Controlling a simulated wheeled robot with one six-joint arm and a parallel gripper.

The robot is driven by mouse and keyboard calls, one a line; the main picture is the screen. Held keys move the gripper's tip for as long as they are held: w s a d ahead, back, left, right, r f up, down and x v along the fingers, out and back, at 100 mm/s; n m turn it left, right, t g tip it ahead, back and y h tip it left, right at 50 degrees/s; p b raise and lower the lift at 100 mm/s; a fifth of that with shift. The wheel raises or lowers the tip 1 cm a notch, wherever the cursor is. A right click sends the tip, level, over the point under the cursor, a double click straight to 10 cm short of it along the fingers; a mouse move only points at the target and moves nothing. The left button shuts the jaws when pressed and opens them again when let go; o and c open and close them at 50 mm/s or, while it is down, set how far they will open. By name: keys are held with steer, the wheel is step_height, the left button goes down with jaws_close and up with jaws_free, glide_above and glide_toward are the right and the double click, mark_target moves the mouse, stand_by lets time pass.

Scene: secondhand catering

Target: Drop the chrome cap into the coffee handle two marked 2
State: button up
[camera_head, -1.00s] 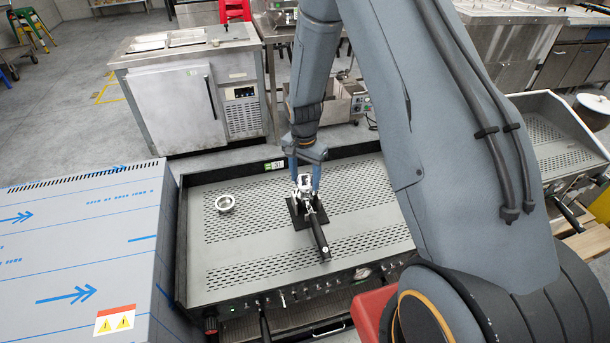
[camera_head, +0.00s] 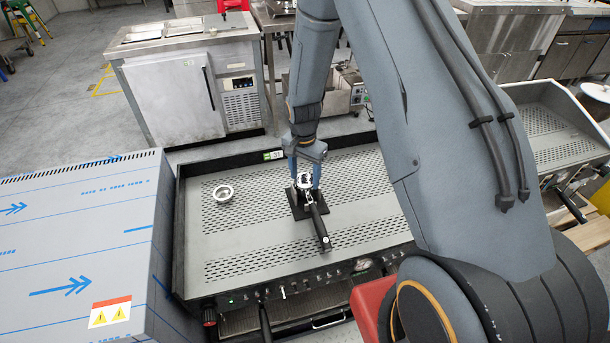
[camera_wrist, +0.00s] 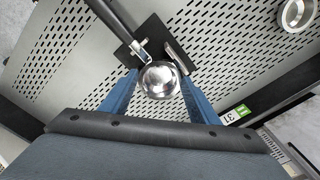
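My gripper (camera_head: 304,182) points down over the metal head of a black-handled coffee handle (camera_head: 319,228). In the wrist view my two blue fingers (camera_wrist: 159,80) stand on either side of a round, shiny chrome cap (camera_wrist: 159,84) and appear to touch it. The coffee handle (camera_wrist: 105,14) lies on a black square plate (camera_wrist: 152,34), its grip running to the upper left in that view. The cap and fingers hide most of its head. I cannot read a number 2 on it.
The plate lies on a perforated grey machine top (camera_head: 255,240) with raised dark edges. A chrome ring (camera_head: 223,194) sits to the left, with free surface between. A green tag (camera_head: 273,156) marked 31 is on the back edge. A blue-arrowed box (camera_head: 80,240) stands left.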

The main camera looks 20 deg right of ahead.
steer(key=o, duration=0.4)
steer(key=shift+r, duration=0.1)
steer(key=s+r+n+b, duration=0.2)
steer(key=s+r, duration=0.3)
steer(key=r, duration=0.3)
steer(key=s+r+n+b, duration=0.2)
steer(key=s+r+n, duration=0.1)
steer(key=s+r, duration=0.3)
steer(key=s+r+n, duration=0.1)
steer(key=s, duration=0.2)
steer(key=s+r+n, duration=0.2)
steer(key=s, duration=0.1)
steer(key=s+r+n+t, duration=0.1)
steer(key=s, duration=0.2)
steer(key=shift+s+d+r+n, duration=0.15)
steer(key=shift+s+n, duration=0.15)
steer(key=shift+s, duration=0.1)
